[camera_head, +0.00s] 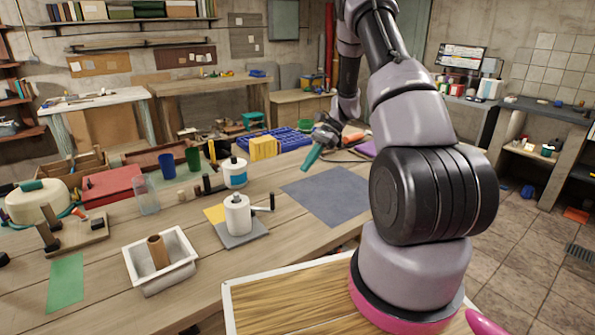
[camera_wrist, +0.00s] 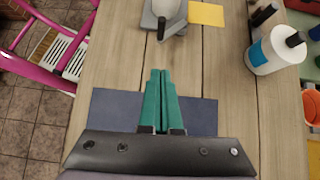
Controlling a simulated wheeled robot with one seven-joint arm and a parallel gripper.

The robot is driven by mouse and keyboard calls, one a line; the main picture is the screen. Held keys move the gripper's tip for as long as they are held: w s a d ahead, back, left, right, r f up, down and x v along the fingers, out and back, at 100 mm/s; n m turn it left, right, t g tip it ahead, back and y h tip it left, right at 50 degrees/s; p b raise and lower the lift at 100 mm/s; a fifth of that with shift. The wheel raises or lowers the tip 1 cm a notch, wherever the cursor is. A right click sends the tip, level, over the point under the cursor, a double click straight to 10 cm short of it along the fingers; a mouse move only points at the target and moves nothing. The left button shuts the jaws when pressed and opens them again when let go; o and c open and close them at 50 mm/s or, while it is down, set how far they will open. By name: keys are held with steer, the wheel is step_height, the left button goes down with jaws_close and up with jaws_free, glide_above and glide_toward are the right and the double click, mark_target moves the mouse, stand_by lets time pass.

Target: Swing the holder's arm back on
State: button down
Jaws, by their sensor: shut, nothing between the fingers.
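The holder stands on the workbench in the head view, with a grey base plate (camera_head: 245,238) and an upright white roll (camera_head: 238,214) on it. My gripper (camera_head: 305,168) has teal fingers and hangs over the blue-grey mat, to the right of and behind the holder. In the wrist view its fingers (camera_wrist: 160,72) are together, with nothing between them, pointing towards the holder.
The blue-grey mat (camera_head: 325,194) lies bare on the bench. A white bottle with a blue label (camera_head: 234,173) stands behind the holder. A yellow sheet (camera_head: 214,214) lies beside the base. A white tray (camera_head: 180,272) with a brown tube (camera_head: 157,250) is in front left.

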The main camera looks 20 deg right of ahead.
steer(key=x, duration=0.8)
steer(key=shift+s+a+f, duration=0.1)
steer(key=shift+a+f, duration=0.15)
steer(key=shift+f, duration=0.05)
steer(key=a, duration=0.1)
steer(key=s+a, duration=0.1)
steer(key=shift+a+r, duration=0.1)
steer(key=shift+a, duration=0.15)
steer(key=shift+s+a, duration=0.1)
steer(key=shift+a, duration=0.5)
